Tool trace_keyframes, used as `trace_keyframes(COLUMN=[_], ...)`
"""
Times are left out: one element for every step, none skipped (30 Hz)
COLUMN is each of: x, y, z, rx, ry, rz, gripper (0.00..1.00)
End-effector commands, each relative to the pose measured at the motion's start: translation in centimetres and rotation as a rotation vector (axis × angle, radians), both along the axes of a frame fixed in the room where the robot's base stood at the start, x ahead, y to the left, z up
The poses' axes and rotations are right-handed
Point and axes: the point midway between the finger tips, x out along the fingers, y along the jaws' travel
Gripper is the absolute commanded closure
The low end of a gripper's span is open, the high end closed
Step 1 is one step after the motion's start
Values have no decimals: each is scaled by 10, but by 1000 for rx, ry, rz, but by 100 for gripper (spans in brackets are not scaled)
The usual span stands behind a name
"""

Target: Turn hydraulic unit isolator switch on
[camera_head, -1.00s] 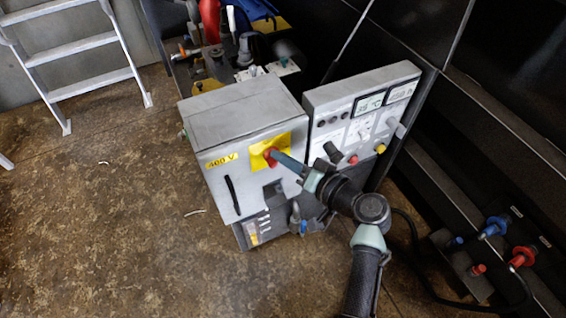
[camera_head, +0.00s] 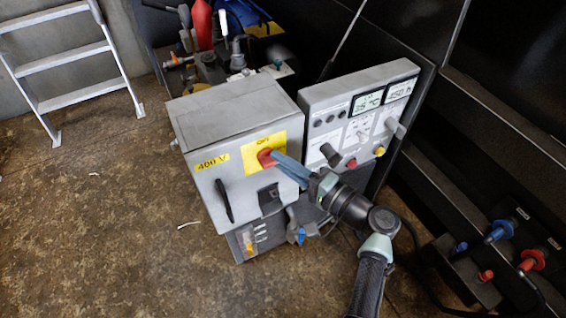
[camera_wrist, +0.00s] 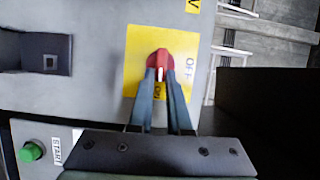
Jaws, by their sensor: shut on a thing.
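The isolator switch is a red rotary knob (camera_head: 266,157) on a yellow plate (camera_head: 280,138) on the front of a grey cabinet. In the wrist view the red knob (camera_wrist: 158,57) sits between the two blue-grey finger ends, with its white mark towards the bottom of the picture. "OFF" lettering is on the plate (camera_wrist: 187,85) to the right of the knob. Lettering that looks like "ON" shows between the fingers, below the white mark. My gripper (camera_head: 277,160) is shut on the knob; its fingertips (camera_wrist: 160,72) hide the knob's sides.
A control panel (camera_head: 345,100) with displays and buttons stands right of the cabinet (camera_head: 225,110). A black handle (camera_head: 224,201) is on the cabinet front. Blue and red hose couplings (camera_head: 500,231) are at lower right. A ladder (camera_head: 70,52) stands at upper left. The left floor is mostly clear.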

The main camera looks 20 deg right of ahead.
Motion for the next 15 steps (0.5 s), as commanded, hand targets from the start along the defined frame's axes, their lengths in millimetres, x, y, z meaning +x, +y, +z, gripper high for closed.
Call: trace_keyframes(x=[3,3,3,3,3,3,3,3,3,3,3,3,3,3,3], y=[3,3,3,3,3,3,3,3,3,3,3,3,3,3,3], z=[1,1,2,2,2,2,2,2,2,2,2,2,2,2,2], rx=[11,19,27,31,34,38,40,42,43,43,44,44,44,44,44], ry=[-3,-3,-3,-3,-3,-4,-4,-3,-3,-3,-3,-3,-3,-3,-3], rz=[5,5,6,6,6,6,6,6,7,7,7,7,7,7,7], gripper=[100,100,100,100,100,100,100,100,100,100,100,100,100,100,100])
